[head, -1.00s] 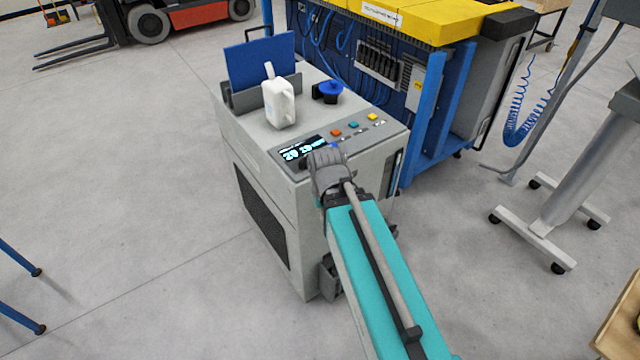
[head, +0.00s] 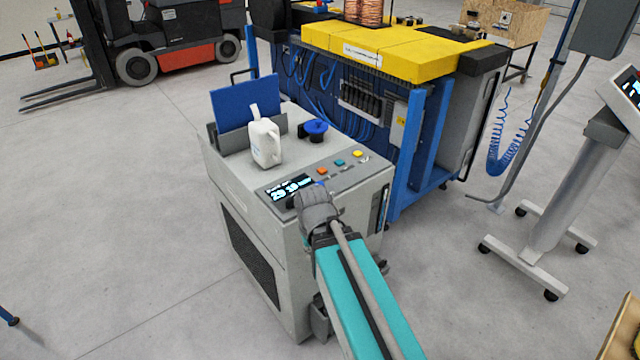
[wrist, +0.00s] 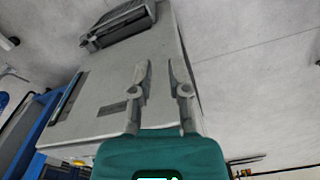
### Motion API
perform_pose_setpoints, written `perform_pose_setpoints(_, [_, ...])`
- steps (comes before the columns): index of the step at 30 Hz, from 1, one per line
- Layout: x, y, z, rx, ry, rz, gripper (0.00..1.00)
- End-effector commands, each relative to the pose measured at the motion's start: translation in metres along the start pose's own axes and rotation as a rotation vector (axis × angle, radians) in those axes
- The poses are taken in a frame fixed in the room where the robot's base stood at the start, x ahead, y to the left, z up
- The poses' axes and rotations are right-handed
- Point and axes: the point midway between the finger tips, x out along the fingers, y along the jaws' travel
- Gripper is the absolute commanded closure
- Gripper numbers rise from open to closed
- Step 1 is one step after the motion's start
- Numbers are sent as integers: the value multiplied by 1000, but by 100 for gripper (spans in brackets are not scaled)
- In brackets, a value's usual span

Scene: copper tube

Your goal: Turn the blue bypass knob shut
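The blue knob (head: 315,127) sits on a black fitting on top of a grey cabinet (head: 235,165), behind the row of coloured buttons. A white jug (head: 265,145) stands upright to its left. My arm reaches up to the cabinet's front edge, its grey wrist covering part of the control panel. In the head view my fingers cannot be made out. In the wrist view my gripper (wrist: 159,66) has two grey fingers apart with nothing between them, in front of a cabinet wall. The knob is not visible there.
A display (head: 290,187) and several buttons lie on the panel nearest my wrist. A blue board (head: 245,108) stands in a holder behind the jug. A blue-framed machine with yellow covers (head: 375,48) stands close behind the cabinet. Floor to the left is clear.

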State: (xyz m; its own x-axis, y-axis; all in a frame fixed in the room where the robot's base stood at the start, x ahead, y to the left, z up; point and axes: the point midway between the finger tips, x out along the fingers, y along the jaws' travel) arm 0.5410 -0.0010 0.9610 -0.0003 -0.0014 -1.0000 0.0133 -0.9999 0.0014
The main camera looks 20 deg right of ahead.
Motion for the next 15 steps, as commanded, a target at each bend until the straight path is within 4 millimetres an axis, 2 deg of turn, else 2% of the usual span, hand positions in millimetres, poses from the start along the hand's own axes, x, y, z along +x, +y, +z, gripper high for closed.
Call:
perform_pose_setpoints(1, [-4, 1, -7, -11, 0, 0, 59])
perform_pose_setpoints(5, [-16, 5, -32, -76, 0, 0, 35])
perform_pose_setpoints(8, [-30, 13, -60, -159, 0, 0, 18])
perform_pose_setpoints(15, [-70, 44, -149, -433, 0, 0, 18])
